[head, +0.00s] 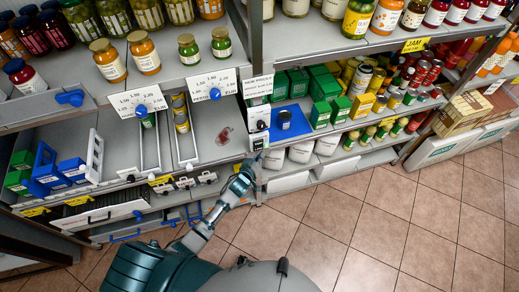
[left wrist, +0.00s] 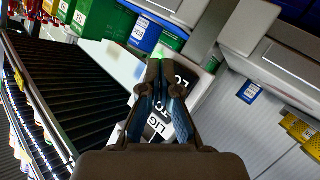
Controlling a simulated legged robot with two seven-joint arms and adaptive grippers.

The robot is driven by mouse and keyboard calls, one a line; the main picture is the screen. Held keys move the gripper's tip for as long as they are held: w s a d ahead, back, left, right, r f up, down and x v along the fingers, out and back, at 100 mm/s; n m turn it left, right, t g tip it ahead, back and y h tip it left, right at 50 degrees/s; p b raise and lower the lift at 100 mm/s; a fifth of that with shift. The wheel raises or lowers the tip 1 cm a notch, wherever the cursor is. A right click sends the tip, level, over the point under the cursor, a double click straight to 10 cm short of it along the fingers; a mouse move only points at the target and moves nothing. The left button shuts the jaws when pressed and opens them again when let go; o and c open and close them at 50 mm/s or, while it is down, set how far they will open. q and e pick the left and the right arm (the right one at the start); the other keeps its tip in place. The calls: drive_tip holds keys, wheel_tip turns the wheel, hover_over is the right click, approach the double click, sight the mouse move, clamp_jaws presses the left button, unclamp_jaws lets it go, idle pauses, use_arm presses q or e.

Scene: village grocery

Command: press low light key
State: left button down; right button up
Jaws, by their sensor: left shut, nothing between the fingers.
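A white key panel with black keys (left wrist: 184,78) lies right in front of my left gripper in the left wrist view. Parts of white lettering show on the keys, such as "LIG" (left wrist: 156,126), but the fingers hide the rest, so I cannot read which key is the low light one. In the head view the panel (head: 259,127) is small, on the shelf post. My left gripper (left wrist: 160,68) is shut and empty, its fingertips over the panel. It also shows in the head view (head: 254,160) just below the panel. Whether the fingertips touch a key I cannot tell.
A blue tray (head: 301,126) with a dark jar stands right of the panel, beside green boxes (head: 321,114). Shelves with jars and cans run along both sides. A grey weighing shelf with price signs (head: 214,86) is at the left. The tiled floor (head: 360,220) is clear.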

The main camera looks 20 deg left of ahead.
use_arm(q)
drive_tip(key=shift+s+d+p, duration=0.3)
drive_tip(key=shift+s+d, duration=0.25)
drive_tip(key=shift+s, duration=0.25)
drive_tip(key=shift+s+d+p, duration=0.3)
drive_tip(key=shift+s+d, duration=0.25)
drive_tip(key=shift+s, duration=0.3)
drive_tip(key=shift+s+d+p, duration=0.3)
drive_tip(key=shift+s+d, duration=0.25)
drive_tip(key=shift+s, duration=0.25)
drive_tip(key=shift+a, duration=0.1)
